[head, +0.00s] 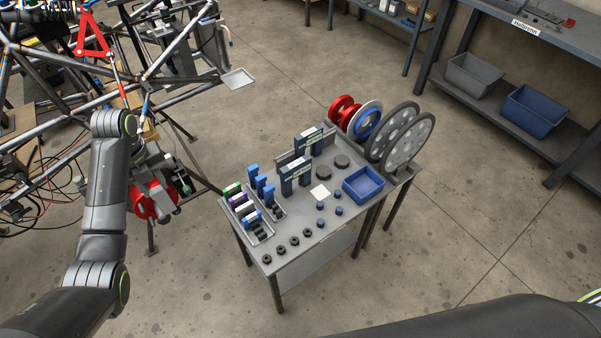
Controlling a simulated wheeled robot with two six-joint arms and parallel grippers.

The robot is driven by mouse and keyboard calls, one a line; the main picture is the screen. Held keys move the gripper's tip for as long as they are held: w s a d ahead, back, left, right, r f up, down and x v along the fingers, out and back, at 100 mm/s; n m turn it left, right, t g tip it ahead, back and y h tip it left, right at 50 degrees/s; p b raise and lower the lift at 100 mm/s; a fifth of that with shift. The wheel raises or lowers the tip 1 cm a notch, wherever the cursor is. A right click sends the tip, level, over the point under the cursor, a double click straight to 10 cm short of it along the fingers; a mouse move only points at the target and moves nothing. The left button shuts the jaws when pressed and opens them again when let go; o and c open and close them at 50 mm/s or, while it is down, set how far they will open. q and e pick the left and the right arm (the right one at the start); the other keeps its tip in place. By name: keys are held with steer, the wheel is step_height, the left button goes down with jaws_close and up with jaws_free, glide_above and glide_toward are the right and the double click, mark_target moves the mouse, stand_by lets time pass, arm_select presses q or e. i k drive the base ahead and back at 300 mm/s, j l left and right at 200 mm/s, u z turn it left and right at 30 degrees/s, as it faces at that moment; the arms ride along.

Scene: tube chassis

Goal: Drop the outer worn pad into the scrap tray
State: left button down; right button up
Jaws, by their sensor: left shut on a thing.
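My left gripper (157,172) is at the red brake caliper (150,203) beside the tube chassis. It is shut on a small dark thing, which fits the outer worn pad, but the wrist and fingers hide most of it. No scrap label is readable on any tray. An empty blue tray (378,184) sits at the right front of the cart top. My right gripper is out of view.
The grey cart (328,222) carries pad holders, dark nuts (281,250), blue caps and a white square. Brake discs (408,140) stand at its far right end. Chassis tubes (60,100) crowd the left.

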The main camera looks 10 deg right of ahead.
mark_target(366, 193)
steer(key=i+z, duration=0.2)
steer(key=z, duration=0.25)
steer(key=i+z, duration=0.2)
steer(key=z, duration=0.25)
